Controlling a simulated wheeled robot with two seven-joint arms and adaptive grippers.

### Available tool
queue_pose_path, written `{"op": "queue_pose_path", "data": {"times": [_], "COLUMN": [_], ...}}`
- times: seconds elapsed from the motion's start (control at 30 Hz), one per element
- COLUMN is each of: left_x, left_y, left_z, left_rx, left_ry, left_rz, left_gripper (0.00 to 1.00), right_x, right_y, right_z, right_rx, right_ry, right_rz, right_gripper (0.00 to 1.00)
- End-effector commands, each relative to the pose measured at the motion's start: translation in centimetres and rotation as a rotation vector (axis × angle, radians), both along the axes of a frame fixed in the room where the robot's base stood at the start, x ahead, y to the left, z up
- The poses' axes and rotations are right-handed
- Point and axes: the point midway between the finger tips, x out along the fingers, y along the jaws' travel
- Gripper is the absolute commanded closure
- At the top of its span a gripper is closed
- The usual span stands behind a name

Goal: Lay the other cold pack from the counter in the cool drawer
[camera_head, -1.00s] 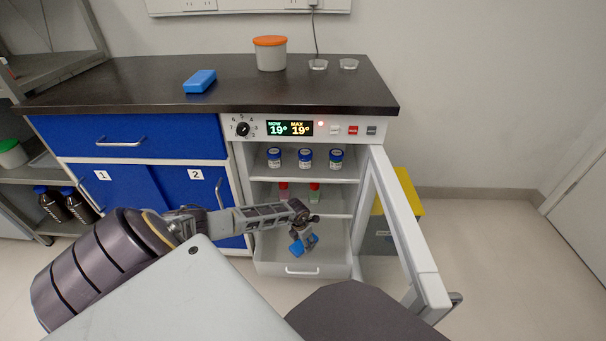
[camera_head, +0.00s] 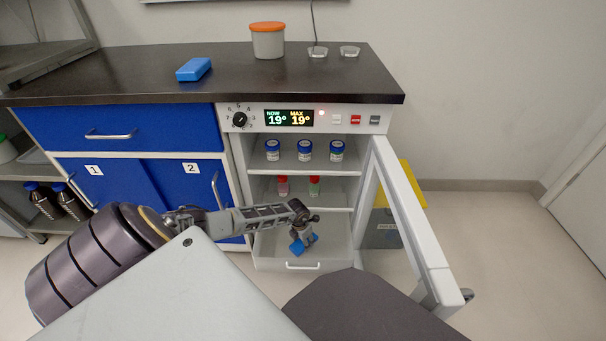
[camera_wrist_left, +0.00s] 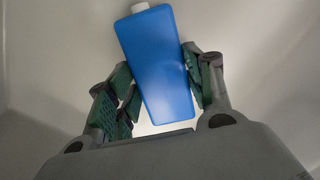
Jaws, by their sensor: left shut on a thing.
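One blue cold pack (camera_head: 194,69) lies flat on the dark counter, left of the middle. My left gripper (camera_head: 302,240) is over the pulled-out cool drawer (camera_head: 325,254) at the bottom of the open cooler. It is shut on a second blue cold pack (camera_head: 297,248), tilted and low in the drawer. In the left wrist view this held pack (camera_wrist_left: 158,70) has a white cap and sits between both fingers of the left gripper (camera_wrist_left: 160,88). I cannot tell whether it touches the drawer floor. My right gripper is not in view.
The glass cooler door (camera_head: 408,225) stands open on the right, close beside the drawer. Blue-capped jars (camera_head: 304,152) and red- and green-capped vials (camera_head: 314,186) stand on the shelves above. A grey tub (camera_head: 267,42) with an orange lid and two small dishes are on the counter.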

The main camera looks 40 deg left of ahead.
Motion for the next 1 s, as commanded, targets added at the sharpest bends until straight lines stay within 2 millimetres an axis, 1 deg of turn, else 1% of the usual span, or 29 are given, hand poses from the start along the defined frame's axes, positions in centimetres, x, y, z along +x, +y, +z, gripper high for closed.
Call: {"op": "queue_pose_path", "data": {"times": [0.2,0.23,0.4,0.77,1.0], "left_x": [0.02,-0.01,-0.01,0.0,-0.04], "left_y": [0.04,0.04,0.05,0.05,0.08], "left_z": [-0.17,-0.23,-0.19,-0.15,0.59], "left_rx": [0.0,0.0,0.0,0.0,0.001], "left_ry": [0.0,0.001,0.001,0.0,-0.001], "left_rz": [0.0,0.0,0.0,0.0,0.0], "left_gripper": [0.77,0.47,0.27,0.27,0.27], "right_x": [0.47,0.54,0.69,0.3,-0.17], "right_y": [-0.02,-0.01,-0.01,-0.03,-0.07], "right_z": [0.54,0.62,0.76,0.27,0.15], "right_rx": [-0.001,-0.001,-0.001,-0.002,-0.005], "right_ry": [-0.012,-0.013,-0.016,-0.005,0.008], "right_rz": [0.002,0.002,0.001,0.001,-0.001], "right_gripper": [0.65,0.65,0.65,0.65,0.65]}}
